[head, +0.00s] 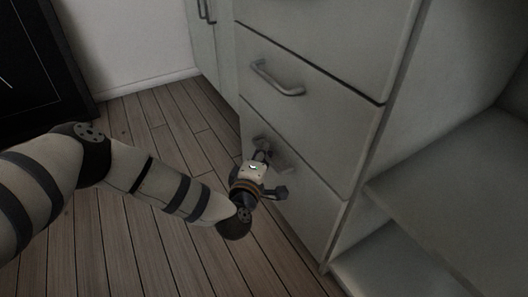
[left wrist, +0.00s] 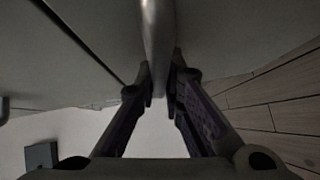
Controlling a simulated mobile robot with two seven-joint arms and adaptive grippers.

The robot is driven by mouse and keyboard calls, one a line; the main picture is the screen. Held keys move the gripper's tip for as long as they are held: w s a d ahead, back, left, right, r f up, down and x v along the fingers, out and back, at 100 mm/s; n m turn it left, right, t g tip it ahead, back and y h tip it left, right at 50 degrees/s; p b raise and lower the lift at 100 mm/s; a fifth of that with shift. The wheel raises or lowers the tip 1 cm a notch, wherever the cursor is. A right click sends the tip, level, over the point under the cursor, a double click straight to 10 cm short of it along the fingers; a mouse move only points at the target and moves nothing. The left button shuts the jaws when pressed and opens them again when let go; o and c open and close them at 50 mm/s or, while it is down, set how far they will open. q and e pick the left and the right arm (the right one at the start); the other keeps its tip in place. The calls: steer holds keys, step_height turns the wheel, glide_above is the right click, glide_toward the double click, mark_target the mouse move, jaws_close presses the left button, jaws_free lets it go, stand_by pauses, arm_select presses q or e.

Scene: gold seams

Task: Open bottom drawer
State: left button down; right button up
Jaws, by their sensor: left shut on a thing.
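The bottom drawer (head: 300,198) is the lowest front in the pale grey cabinet, just above the floor. It looks flush with the cabinet. My left gripper (head: 262,158) is at this drawer's handle (head: 283,158), which it partly hides in the head view. In the left wrist view the metal handle bar (left wrist: 157,45) runs down between the two fingers of my left gripper (left wrist: 163,88), which are shut on it. My right gripper is in neither view.
A drawer with its own bar handle (head: 277,78) is directly above. Open shelves (head: 460,180) stand to the right of the drawers. The wooden floor (head: 170,250) in front is clear apart from my arm. A black piece of furniture (head: 40,65) stands at the far left.

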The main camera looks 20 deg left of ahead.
arm_select(q)
steer(key=s+a+p, duration=0.8)
steer(key=s+a, duration=0.4)
steer(key=s, duration=0.4)
steer(key=shift+s+a, duration=0.15)
steer(key=shift+a, duration=0.25)
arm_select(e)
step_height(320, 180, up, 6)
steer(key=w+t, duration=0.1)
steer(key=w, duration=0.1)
arm_select(q)
steer(key=c, duration=1.7)
jaws_free()
steer(key=s, duration=0.4)
steer(key=s+d+r, duration=0.1)
steer(key=s, duration=0.6)
steer(key=shift+s+d+r, duration=0.3)
steer(key=shift+s+r, duration=0.05)
steer(key=shift+s, duration=0.05)
